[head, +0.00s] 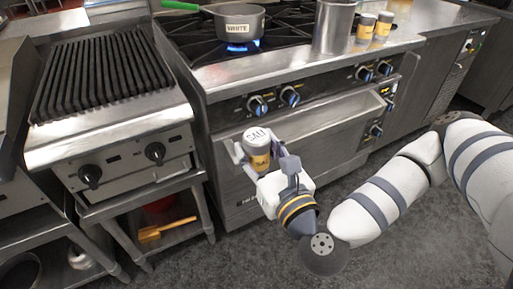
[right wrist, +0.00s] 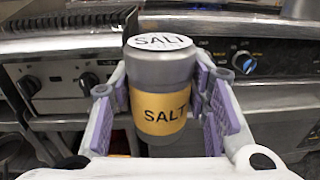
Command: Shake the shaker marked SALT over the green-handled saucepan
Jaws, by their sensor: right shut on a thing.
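The SALT shaker (head: 257,149) is a grey cylinder with a yellow band and a white lid marked SALT. My right gripper (head: 258,160) is shut on it and holds it upright in front of the range, below the cooktop. In the right wrist view the shaker (right wrist: 160,95) stands between the purple finger pads, its label facing the camera. The green-handled saucepan (head: 238,24) sits on a lit burner at the back of the range, its handle pointing left, with a label reading WHITE. The shaker is apart from the saucepan, nearer to me and lower. My left gripper is not in view.
A tall steel pot (head: 334,27) stands right of the saucepan on the cooktop. Two yellow-banded shakers (head: 374,27) stand beside it. A ribbed grill (head: 100,75) is at the left. Range knobs (head: 257,105) stick out along the front. The floor in front is clear.

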